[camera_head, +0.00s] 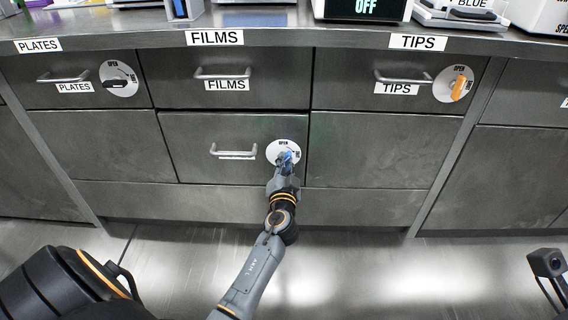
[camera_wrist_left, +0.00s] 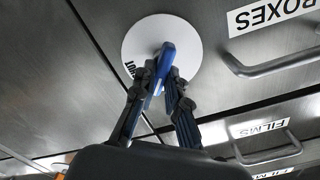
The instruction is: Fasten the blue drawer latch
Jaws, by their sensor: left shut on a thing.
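The blue drawer latch (camera_head: 287,156) sits on a round white plate (camera_head: 272,150) marked OPEN at the top, at the right of the lower middle drawer (camera_head: 190,135). My left gripper (camera_head: 284,165) reaches up to it from below and partly covers it. In the left wrist view the blue latch handle (camera_wrist_left: 164,60) stands between the two fingers of my left gripper (camera_wrist_left: 164,82), which is shut on it. The word SHUT shows partly at the plate's edge there. My right gripper is not in view.
Above are drawers labelled PLATES, FILMS and TIPS, with a black latch (camera_head: 119,82) and an orange latch (camera_head: 459,87). The lower drawer's handle (camera_head: 233,151) is left of the blue latch. A counter (camera_head: 290,40) with devices overhangs the drawers. The floor in front is clear.

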